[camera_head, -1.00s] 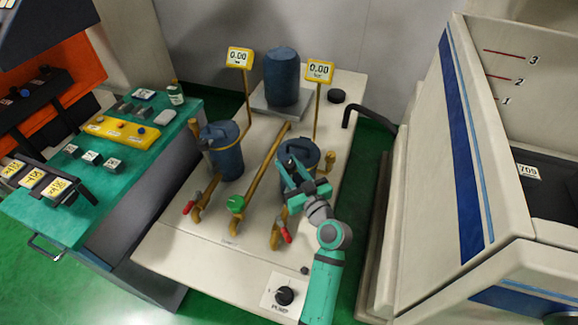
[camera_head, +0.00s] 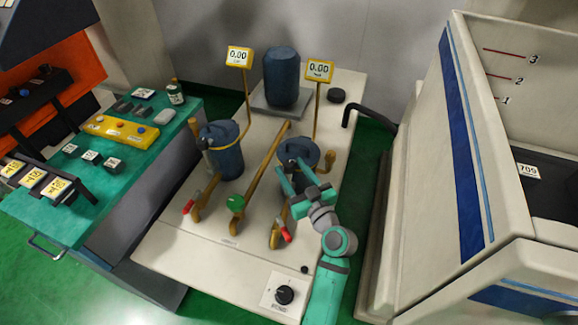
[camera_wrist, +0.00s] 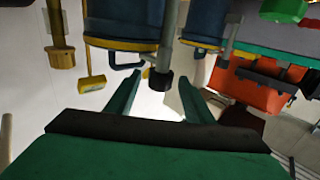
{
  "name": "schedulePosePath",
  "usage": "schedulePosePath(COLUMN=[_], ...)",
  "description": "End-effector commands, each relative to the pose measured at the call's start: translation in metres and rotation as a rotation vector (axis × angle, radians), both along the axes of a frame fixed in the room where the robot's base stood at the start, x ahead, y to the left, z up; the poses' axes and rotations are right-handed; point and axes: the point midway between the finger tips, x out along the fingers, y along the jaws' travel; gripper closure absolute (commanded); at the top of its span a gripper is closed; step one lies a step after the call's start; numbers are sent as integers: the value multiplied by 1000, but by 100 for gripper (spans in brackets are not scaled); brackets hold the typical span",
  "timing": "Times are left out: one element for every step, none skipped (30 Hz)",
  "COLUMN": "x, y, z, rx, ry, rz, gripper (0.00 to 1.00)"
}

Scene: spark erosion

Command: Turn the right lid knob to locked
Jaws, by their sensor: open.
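The right vessel (camera_head: 291,186) is blue with a brass band around its lid (camera_head: 298,149); it also shows inverted in the wrist view (camera_wrist: 120,22). A black-tipped knob on a grey stem (camera_wrist: 161,82) hangs beside that vessel in the wrist view; I take it for the right lid knob. My gripper (camera_head: 291,169) is at the front of the right vessel's lid. Its two teal fingers are spread and empty. In the wrist view the fingertips (camera_wrist: 160,74) appear on either side of the knob; contact cannot be told. The knob's lock position is not readable.
The left vessel (camera_head: 227,160) stands across the brass centre pipe with a green valve (camera_head: 236,203). The right gauge (camera_head: 320,71) rises on a thin post behind. A brass post (camera_head: 330,160) is close on the right.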

Motion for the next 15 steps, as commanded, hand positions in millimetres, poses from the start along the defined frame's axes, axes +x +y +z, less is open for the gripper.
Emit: schedulePosePath(x=[-9, -14, -21, -26, -31, -38, -43, -47, -53, -57, -60, -64, -67, -69, -72], y=[-5, -8, -11, -14, -17, -20, -22, -24, -27, -29, -32, -34, -35, -36, -37], z=[-1, -1, -1, -1, -1, -1, -1, -1, -1, -1, 0, -1, -1, -1, -1], rx=[0, 0, 0, -1, -2, 0, 0, -1, 0, 0, 0, -1, -1, -1, 0], ry=[1, 1, 1, 2, 1, 1, 1, 2, 2, 1, 1, 2, 2, 2, 1], rz=[-2, -2, -2, -2, -2, -2, -2, -1, -1, -1, -1, -1, 0, 0, 1], gripper=[52, 52, 52, 52, 52, 52, 52, 52, 52, 52, 52, 52, 52, 52, 52])
